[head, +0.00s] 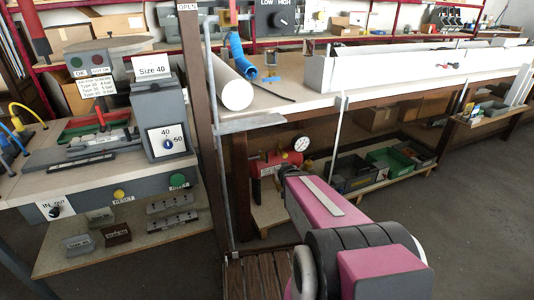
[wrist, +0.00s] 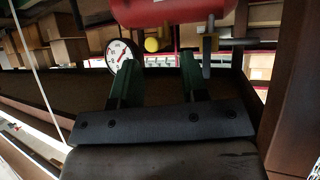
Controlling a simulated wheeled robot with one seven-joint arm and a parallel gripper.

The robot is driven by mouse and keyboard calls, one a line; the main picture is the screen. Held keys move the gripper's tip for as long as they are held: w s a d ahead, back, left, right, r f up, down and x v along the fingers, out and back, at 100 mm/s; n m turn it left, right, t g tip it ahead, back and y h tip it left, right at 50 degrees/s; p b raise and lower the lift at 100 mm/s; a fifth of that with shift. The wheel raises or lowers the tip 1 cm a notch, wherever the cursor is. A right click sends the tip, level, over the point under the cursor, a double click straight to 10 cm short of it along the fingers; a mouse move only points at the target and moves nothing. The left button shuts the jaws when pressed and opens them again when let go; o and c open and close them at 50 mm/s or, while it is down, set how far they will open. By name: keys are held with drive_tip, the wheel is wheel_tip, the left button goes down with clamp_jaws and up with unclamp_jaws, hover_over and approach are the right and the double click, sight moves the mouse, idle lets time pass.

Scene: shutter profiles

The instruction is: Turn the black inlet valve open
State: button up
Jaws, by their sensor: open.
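My gripper (wrist: 156,70) is open in the wrist view, with two dark green fingers apart and nothing visible between them. A red cylinder (wrist: 170,10) lies just beyond the fingertips. A dark, upright lever-like part (wrist: 207,55) hangs below it, close beside the right finger; I cannot tell whether they touch. A yellow round knob (wrist: 152,45) is to its left. In the head view the red cylinder (head: 262,164) is under the bench, and my arm hides the fingers. A black knob (head: 56,210) on a plate marked IN is on the left bench's front.
A white-faced gauge (wrist: 119,56) is near the left finger. A post (head: 200,130) and the bench top (head: 290,101) border the space around my arm. The floor (head: 460,220) at right is clear.

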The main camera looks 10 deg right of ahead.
drive_tip(key=w+a+r+n+t+y, duration=0.1)
drive_tip(key=w+a+t+y, duration=0.1)
drive_tip(key=w, duration=0.2)
drive_tip(key=w+a+r+n+t+y, duration=0.1)
drive_tip(key=w+a+t, duration=0.1)
drive_tip(key=w, duration=0.2)
drive_tip(key=w+a+r+n+t+y, duration=0.1)
drive_tip(key=w+t+y, duration=0.1)
drive_tip(key=w, duration=0.2)
drive_tip(key=shift+w+a+r+y, duration=0.2)
drive_tip(key=shift+w+a+y, duration=0.1)
drive_tip(key=shift+w+a, duration=0.1)
drive_tip(key=shift+s, duration=0.1)
clamp_jaws()
